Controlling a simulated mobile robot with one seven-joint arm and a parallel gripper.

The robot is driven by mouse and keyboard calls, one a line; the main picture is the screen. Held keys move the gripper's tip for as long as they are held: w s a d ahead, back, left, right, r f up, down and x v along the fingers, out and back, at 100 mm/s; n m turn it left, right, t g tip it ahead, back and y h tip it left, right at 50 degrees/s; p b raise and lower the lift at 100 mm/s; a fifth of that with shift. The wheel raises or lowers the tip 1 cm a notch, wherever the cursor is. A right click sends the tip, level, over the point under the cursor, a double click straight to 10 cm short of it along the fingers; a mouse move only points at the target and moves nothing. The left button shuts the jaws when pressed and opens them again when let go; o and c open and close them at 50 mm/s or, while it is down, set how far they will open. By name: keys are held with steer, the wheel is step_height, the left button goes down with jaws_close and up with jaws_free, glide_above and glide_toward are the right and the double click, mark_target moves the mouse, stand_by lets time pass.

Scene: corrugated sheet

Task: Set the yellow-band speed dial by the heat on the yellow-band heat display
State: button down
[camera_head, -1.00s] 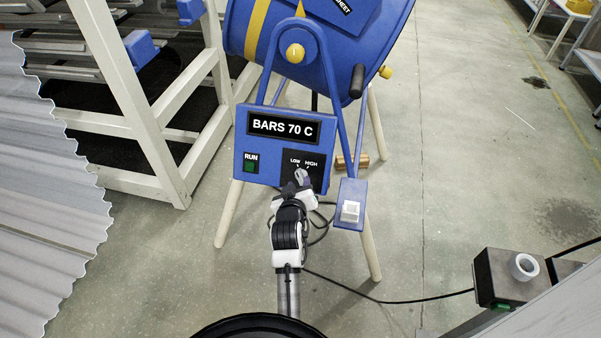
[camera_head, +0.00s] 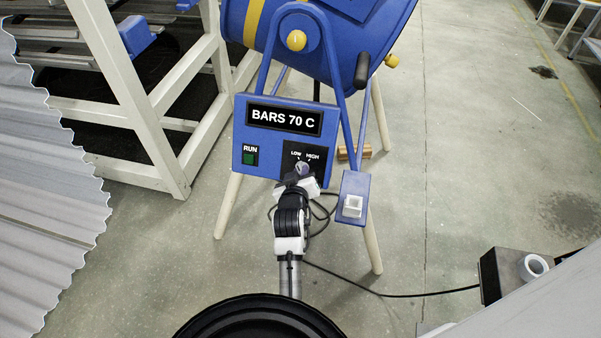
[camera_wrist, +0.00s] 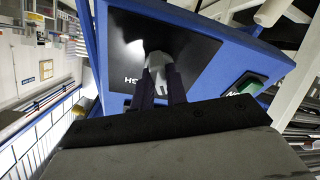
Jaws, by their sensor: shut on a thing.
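The yellow-band machine is a blue drum (camera_head: 325,35) with a yellow stripe, on pale legs. Its blue control panel (camera_head: 240,128) faces me. The heat display (camera_head: 284,118) on it reads "BARS 70 C". Below it, the speed dial (camera_head: 302,167) sits on a black plate marked LOW and HIGH; it also shows as a grey knob (camera_wrist: 158,62) in the wrist view. My gripper (camera_wrist: 160,82) is shut on the dial knob, one finger on each side. In the head view my wrist partly covers the dial, so its exact pointing is hard to tell.
A green RUN button (camera_head: 250,156) is left of the dial. A small blue box with a white switch (camera_head: 352,205) juts out at the panel's lower right. A white rack (camera_head: 150,120) and corrugated sheet (camera_head: 50,190) stand left. A dark box (camera_head: 510,272) is at right.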

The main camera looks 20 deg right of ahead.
steer(key=shift+m+b, duration=0.3)
steer(key=shift+b, duration=0.05)
steer(key=shift+f+m+h+b, duration=0.15)
steer(key=shift+m+h+b, duration=0.25)
steer(key=shift+m+b, duration=0.5)
steer(key=m+b, duration=0.1)
steer(key=m, duration=0.1)
steer(key=m+b, duration=0.1)
steer(key=m, duration=0.1)
steer(key=shift+w+g+h, duration=0.1)
steer(key=shift+g+h, duration=0.2)
steer(key=m+b, duration=0.2)
steer(key=m, duration=0.1)
steer(key=m+g+h+b, duration=0.1)
steer(key=m+b, duration=0.1)
steer(key=m, duration=0.1)
steer(key=shift+a+r+m, duration=0.1)
steer(key=shift+r+m, duration=0.1)
steer(key=shift+m, duration=0.4)
steer(key=c, duration=1.4)
jaws_free()
steer(key=shift+c, duration=0.2)
steer(key=shift+o, duration=0.2)
steer(key=p+v, duration=0.2)
steer(key=v, duration=1.1)
steer(key=shift+s+a+r, duration=0.15)
steer(key=shift+s+a, duration=0.1)
